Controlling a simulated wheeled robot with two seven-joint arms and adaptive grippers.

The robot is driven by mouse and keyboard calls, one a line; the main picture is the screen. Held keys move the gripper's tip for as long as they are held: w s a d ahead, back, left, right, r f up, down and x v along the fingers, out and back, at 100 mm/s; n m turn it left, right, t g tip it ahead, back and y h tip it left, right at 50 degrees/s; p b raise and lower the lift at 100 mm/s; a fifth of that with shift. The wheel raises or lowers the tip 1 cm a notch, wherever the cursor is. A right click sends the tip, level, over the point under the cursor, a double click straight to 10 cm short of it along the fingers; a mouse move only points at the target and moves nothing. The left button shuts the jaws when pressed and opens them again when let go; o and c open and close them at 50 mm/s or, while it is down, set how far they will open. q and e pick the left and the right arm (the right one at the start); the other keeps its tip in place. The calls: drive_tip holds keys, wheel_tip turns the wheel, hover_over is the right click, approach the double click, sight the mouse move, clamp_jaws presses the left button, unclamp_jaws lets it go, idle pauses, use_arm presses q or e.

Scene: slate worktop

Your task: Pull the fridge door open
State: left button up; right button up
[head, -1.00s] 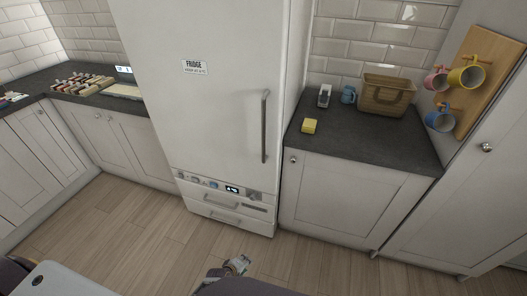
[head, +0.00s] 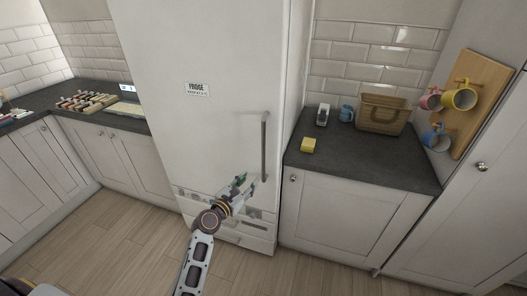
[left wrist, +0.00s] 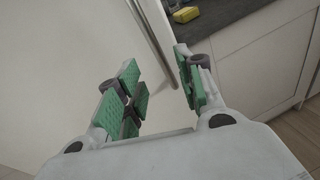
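The white fridge (head: 205,60) stands in the middle of the head view with its door closed. A label reading FRIDGE is on the door. Its vertical grey handle (head: 264,146) is near the door's right edge. My left gripper (head: 246,183) is raised in front of the lower door, just left of the handle's lower end. In the left wrist view my left gripper (left wrist: 160,88) is open, with green pads apart and nothing between them. The handle (left wrist: 154,38) shows beyond the fingertips there, apart from them. My right gripper is not in view.
Mugs hang on a wooden board (head: 487,95). The wooden floor (head: 110,245) before the fridge is clear.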

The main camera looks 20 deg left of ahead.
use_arm(q)
drive_tip(key=n+t, duration=0.1)
drive_tip(key=n, duration=0.1)
approach(263, 152)
drive_tip(key=v, duration=0.3)
drive_tip(key=shift+w+a+f, duration=0.1)
drive_tip(key=shift+a+f, duration=0.1)
drive_tip(key=shift+a, duration=0.05)
drive_tip(key=shift+w, duration=0.2)
drive_tip(key=shift+p+x, duration=0.3)
drive_tip(key=shift+x, duration=6.4)
drive_tip(key=shift+d, duration=0.15)
clamp_jaws()
